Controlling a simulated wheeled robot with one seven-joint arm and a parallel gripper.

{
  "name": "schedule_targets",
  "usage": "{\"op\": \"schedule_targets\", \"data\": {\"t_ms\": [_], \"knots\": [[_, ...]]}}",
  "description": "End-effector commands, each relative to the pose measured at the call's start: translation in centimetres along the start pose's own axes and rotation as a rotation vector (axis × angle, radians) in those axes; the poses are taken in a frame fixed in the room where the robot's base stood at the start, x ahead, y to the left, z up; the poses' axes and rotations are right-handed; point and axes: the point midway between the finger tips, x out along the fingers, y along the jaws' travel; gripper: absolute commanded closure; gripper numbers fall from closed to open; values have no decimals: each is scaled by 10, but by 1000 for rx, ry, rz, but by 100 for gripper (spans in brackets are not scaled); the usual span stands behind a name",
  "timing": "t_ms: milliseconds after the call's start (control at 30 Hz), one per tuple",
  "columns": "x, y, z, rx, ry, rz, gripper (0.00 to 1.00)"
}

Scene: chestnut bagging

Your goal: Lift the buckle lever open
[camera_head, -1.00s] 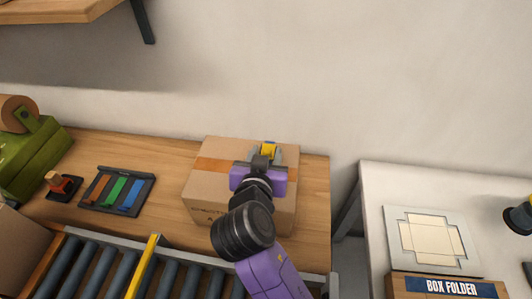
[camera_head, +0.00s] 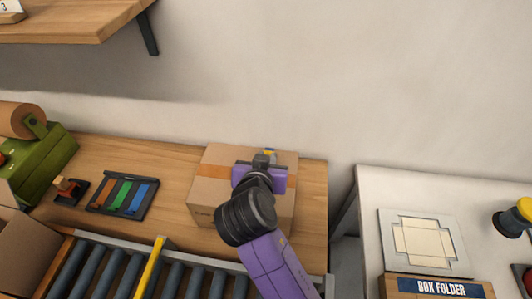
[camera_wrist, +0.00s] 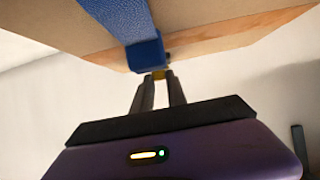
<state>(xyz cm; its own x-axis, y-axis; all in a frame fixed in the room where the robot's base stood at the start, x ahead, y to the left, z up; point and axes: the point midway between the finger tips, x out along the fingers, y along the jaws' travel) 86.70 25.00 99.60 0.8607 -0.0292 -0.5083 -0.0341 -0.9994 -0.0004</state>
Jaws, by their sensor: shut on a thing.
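A blue strap (camera_wrist: 115,18) runs along the cardboard box (camera_head: 212,170) and ends at a blue buckle (camera_wrist: 147,54) by the box edge in the wrist view. A small yellow piece, which looks like the buckle lever (camera_wrist: 160,74), sits between my fingertips just beside the buckle. My gripper (camera_wrist: 160,78) is shut on it. In the head view, my gripper (camera_head: 266,157) is over the back right of the box, and a bit of yellow shows at its tip. My wrist and arm hide the strap and most of the buckle there. The lever's exact angle cannot be told.
The box stands on a wooden bench (camera_head: 170,160) against the wall. A rack with coloured strips (camera_head: 122,193) lies to its left, and a roller conveyor (camera_head: 185,275) runs in front. A box folder table (camera_head: 372,190) stands at the right, across a gap.

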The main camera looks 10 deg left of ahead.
Motion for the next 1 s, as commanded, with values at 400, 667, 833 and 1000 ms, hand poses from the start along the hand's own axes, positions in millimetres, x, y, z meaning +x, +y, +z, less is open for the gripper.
{"op": "schedule_targets", "data": {"t_ms": [400,667,833,1000], "knots": [[1,-1,-27,0,-327,0,100],[12,-1,-37,1,-574,-1,100],[18,-1,-42,0,-717,-1,100],[22,-1,-45,-1,-818,0,100]]}}
